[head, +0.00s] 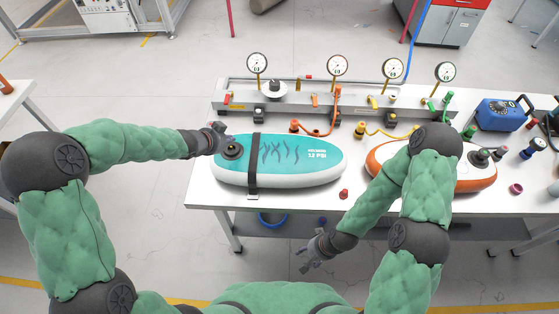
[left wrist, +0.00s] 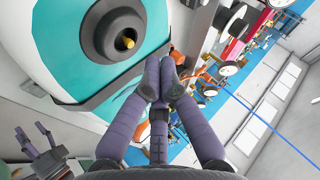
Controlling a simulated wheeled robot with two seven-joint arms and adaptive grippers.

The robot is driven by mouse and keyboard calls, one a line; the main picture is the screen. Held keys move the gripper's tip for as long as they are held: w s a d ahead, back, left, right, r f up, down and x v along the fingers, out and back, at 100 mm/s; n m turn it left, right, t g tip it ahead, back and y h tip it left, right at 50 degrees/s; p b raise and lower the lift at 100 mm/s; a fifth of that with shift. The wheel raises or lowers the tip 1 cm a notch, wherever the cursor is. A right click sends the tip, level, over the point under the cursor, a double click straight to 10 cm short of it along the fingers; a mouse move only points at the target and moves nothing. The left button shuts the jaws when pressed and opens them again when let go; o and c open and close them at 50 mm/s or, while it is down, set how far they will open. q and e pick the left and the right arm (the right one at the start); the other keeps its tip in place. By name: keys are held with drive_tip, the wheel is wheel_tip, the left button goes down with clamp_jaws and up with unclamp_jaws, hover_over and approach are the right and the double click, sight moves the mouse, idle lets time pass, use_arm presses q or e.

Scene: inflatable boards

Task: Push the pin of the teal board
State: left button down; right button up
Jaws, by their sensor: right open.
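The teal board (head: 300,155) lies flat on the white table with a dark strap (head: 254,165) around it. Its round black valve (head: 232,151) is at the board's left end. In the left wrist view a small brass pin (left wrist: 128,42) shows in the middle of the valve (left wrist: 112,30). My left gripper (head: 222,135) is just above and beside the valve in the head view. In the left wrist view its fingertips (left wrist: 166,82) meet with nothing visible between them, apart from the pin. My right gripper (head: 308,250) is open and empty in front of the table.
An orange board (head: 385,160) lies to the right, partly behind my right arm. A grey manifold with gauges (head: 337,66) and hoses runs along the back. A small red cap (head: 344,194) lies near the front edge. A blue box (head: 500,114) stands at right.

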wheel_tip(320, 180, up, 5)
drive_tip(key=p, duration=0.4)
